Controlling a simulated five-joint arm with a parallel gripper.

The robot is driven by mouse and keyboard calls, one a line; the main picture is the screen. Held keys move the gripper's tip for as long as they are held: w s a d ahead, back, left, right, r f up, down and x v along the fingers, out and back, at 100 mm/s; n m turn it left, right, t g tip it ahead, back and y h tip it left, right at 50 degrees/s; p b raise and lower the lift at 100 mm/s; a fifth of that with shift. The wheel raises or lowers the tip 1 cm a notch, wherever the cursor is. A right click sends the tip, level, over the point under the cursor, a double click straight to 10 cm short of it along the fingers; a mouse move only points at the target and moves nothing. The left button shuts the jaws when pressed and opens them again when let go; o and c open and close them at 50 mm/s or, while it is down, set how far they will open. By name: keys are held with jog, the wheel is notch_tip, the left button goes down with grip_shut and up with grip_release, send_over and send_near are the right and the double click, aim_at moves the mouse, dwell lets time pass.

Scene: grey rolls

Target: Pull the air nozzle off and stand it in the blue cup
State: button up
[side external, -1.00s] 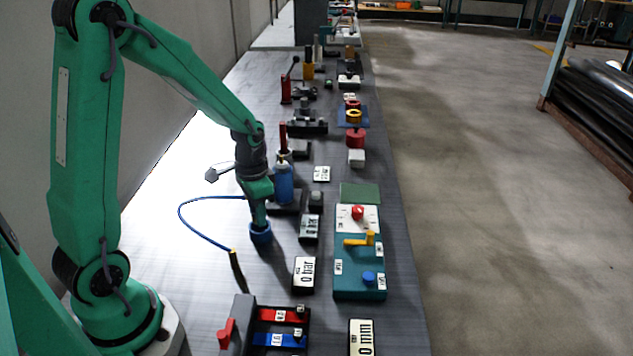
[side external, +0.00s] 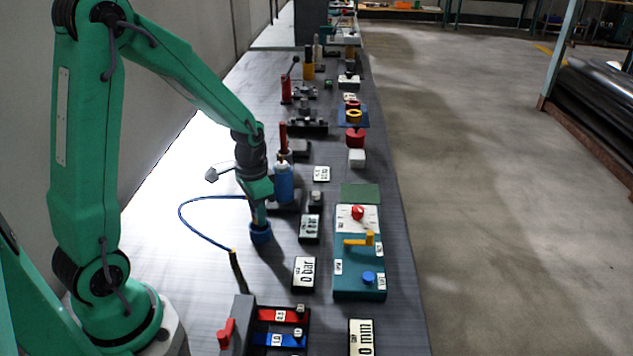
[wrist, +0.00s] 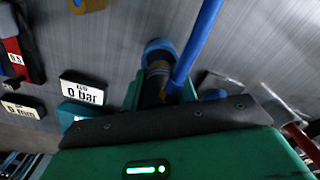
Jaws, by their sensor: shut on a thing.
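The blue cup (side external: 260,234) stands on the bench below my gripper (side external: 259,218) in the side view. The wrist view shows the cup (wrist: 159,50) just beyond the jaws (wrist: 157,90). My gripper points down and is shut on the air nozzle (wrist: 156,70), a dark piece with a brass tint. Its lower end appears to be at or in the cup's mouth. The jaws and cup hide most of it, so I cannot tell how deep it sits. A blue hose (side external: 188,203) curves from a dark, yellow-tipped piece (side external: 237,270) up toward my wrist; it crosses beside the jaws in the wrist view (wrist: 200,42).
A blue bottle-like cylinder (side external: 283,184) stands close behind my gripper. A "0 bar" display (side external: 304,273) and a teal control panel (side external: 343,279) lie to the right. A block with red and blue strips (side external: 243,322) is in front. Bare bench surrounds the cup's left and front.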

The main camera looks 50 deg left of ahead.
jog(key=shift+f, duration=0.9)
dwell(0.5)
jog(key=o, duration=1.2)
jog(key=shift+c, duration=0.2)
jog(key=shift+r, duration=3.9)
